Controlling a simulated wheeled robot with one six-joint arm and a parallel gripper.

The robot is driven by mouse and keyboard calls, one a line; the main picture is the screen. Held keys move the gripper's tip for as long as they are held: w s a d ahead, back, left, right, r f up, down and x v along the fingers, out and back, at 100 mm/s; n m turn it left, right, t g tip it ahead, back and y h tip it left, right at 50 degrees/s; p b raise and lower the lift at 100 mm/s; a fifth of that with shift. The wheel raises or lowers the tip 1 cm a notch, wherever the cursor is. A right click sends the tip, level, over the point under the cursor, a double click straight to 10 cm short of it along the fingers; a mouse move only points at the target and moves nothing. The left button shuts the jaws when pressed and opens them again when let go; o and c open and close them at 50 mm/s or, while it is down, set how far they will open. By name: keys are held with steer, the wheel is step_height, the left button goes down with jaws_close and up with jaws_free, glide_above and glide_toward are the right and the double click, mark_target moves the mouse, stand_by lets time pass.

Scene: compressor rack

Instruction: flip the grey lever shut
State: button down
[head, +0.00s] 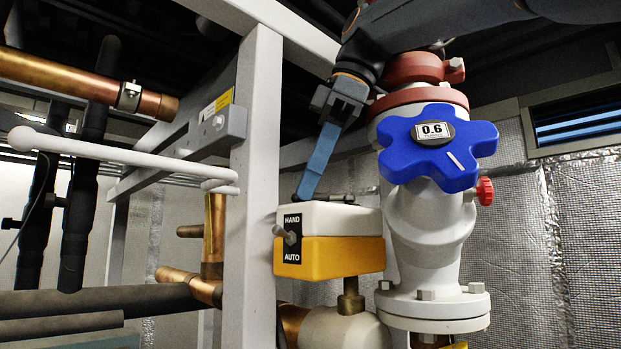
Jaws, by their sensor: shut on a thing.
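My gripper (304,190) reaches down from the upper middle in the head view. Its long blue-grey fingers look closed together, seen nearly edge-on. Their tips are at the top left of a white and yellow box (345,255) marked HAND and AUTO. A thin dark-grey lever (336,197) lies about level along the top of this box, with a small nut near its middle. The fingers are shut at the lever's left end. The exact contact is too small to see clearly.
A blue star-shaped handwheel (465,140) reading 0.6 sits on a white valve body (425,240) close right of my gripper. A grey post (255,170) stands left. A pale rod with a ball end (110,152) and copper pipes (80,82) lie farther left.

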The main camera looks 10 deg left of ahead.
steer(key=shift+s, duration=0.1)
stand_by(0.4)
steer(key=c, duration=1.8)
jaws_free()
steer(key=shift+o, duration=0.3)
